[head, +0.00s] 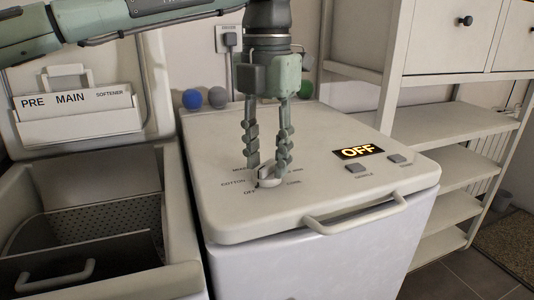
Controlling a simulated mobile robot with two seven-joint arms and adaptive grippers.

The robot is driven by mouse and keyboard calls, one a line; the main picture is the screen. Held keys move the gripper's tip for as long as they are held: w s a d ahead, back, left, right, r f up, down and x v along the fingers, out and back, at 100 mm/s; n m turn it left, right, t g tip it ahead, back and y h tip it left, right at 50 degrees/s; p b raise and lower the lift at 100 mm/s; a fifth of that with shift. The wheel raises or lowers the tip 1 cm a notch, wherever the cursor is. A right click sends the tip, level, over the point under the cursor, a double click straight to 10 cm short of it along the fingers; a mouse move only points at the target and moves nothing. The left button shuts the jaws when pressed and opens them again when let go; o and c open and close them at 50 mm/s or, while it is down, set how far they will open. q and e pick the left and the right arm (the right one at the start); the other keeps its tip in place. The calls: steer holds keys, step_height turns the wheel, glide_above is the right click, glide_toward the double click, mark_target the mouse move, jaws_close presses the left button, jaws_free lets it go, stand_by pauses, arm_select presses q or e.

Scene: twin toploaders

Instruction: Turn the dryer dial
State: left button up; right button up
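The dryer dial (268,181) is a small pale knob on the white top panel of the closed right-hand machine (225,217). Printed labels ring it, including COTTON and OFF; its exact pointing direction is hard to read. My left gripper (264,172) points straight down at the dial from above. Its two green-grey fingers are apart, with their tips at the dial's far side and edges. I cannot tell whether they touch it. The fingers hide part of the dial and some labels. The display (358,151) reads OFF. My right gripper is not in view.
Two grey buttons (357,168) sit right of the dial, and a handle (355,213) is on the lid's front edge. The left machine (180,250) stands open, its lid raised. Several coloured balls (192,98) lie behind. White shelves (455,130) stand at right.

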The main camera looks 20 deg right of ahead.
mark_target(267, 164)
arm_select(q)
step_height(267, 164, up, 12)
stand_by(0.5)
stand_by(0.3)
